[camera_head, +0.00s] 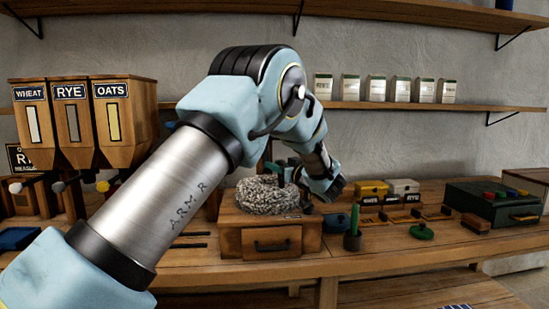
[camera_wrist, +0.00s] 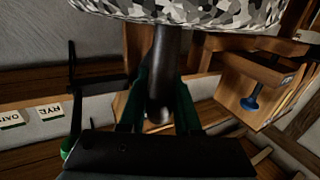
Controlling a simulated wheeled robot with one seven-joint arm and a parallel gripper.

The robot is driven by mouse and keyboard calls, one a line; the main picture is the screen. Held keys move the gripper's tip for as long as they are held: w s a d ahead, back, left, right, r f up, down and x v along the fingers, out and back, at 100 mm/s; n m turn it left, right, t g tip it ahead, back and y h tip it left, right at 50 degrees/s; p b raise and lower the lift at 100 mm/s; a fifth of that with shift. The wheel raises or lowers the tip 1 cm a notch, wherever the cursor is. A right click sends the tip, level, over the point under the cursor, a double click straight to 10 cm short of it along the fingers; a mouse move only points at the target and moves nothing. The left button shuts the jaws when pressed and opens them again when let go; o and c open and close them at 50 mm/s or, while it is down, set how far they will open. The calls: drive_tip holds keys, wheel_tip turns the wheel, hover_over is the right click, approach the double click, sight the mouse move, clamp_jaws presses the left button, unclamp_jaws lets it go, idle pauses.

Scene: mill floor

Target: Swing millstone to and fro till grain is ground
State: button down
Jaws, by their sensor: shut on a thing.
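The millstone (camera_head: 265,196) is a round, speckled grey stone on top of a wooden mill box (camera_head: 236,242) with a drawer. In the wrist view the speckled stone (camera_wrist: 200,10) fills the top edge. My gripper (camera_wrist: 162,105) has its green fingers shut on a dark upright handle (camera_wrist: 168,50) beside the stone. In the head view my wrist is just right of the stone, and my arm hides part of the bench. The grip on the handle is hard to see there. The drawer front is closed, and any grain or flour inside is hidden.
Wheat, rye and oats hoppers (camera_head: 82,118) stand at the left. Right of the mill are a green-handled tool (camera_head: 353,232), a green disc (camera_head: 422,232), small yellow and white boxes (camera_head: 403,187), and a dark green box (camera_head: 487,204) with coloured knobs. White packets (camera_head: 375,88) line the shelf.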

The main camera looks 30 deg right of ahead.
drive_tip(key=shift+w+d+r+n+y+p, duration=0.15)
drive_tip(key=shift+n+y+p, duration=0.2)
drive_tip(key=shift+n+y, duration=0.25)
drive_tip(key=shift+y, duration=0.3)
drive_tip(key=c, duration=0.6)
unclamp_jaws()
drive_tip(key=shift+s+d, duration=0.1)
drive_tip(key=shift+s, duration=0.35)
drive_tip(key=s+d+b, duration=0.1)
drive_tip(key=s+b, duration=0.2)
drive_tip(key=s, duration=0.7)
